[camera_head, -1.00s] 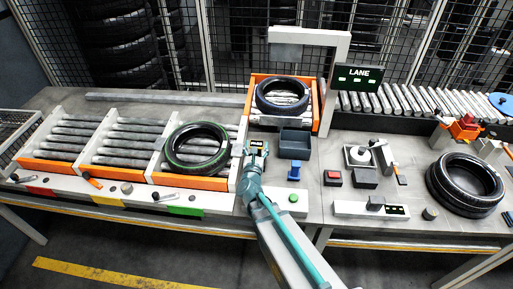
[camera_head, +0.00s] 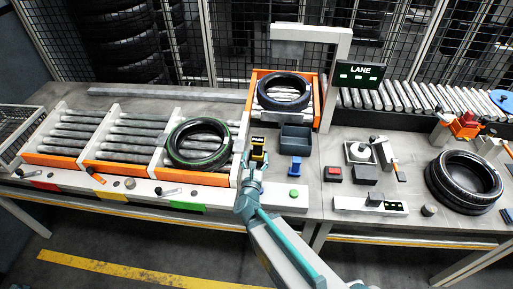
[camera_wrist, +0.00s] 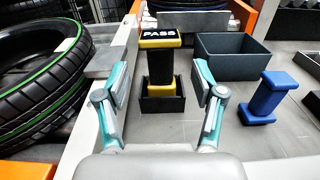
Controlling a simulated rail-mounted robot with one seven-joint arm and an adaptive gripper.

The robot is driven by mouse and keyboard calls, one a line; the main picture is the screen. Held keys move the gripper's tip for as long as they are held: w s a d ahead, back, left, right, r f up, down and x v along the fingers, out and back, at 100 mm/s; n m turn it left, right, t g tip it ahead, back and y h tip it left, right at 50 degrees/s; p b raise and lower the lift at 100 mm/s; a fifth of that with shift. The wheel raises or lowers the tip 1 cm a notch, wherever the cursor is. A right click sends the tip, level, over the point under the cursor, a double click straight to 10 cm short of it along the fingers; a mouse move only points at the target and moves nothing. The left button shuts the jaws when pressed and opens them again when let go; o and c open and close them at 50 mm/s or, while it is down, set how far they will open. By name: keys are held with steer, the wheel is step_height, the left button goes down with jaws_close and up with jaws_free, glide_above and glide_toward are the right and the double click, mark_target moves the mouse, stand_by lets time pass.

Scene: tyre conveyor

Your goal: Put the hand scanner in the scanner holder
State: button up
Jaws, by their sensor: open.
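The hand scanner (camera_wrist: 161,66), a black and yellow device with PASS on its top face, stands upright in a small open black box, the scanner holder (camera_wrist: 177,104). In the head view the scanner (camera_head: 258,147) is small, left of the dark bin. My gripper (camera_wrist: 161,88) is open, with one finger on each side of the picture and the scanner seen between them. The fingers look apart from the scanner, on its near side. In the head view my gripper (camera_head: 251,172) is just in front of the scanner; the holder is mostly hidden there.
A dark open bin (camera_wrist: 240,57) and a blue spool-shaped piece (camera_wrist: 264,98) stand to the right. A white divider (camera_wrist: 118,75) and a green-striped tyre (camera_wrist: 40,75) are close on the left. A green button (camera_head: 294,194) is at the front edge. Bare tabletop lies before the holder.

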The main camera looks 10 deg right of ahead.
steer(key=shift+p+v, duration=1.75)
steer(key=shift+p, duration=0.05)
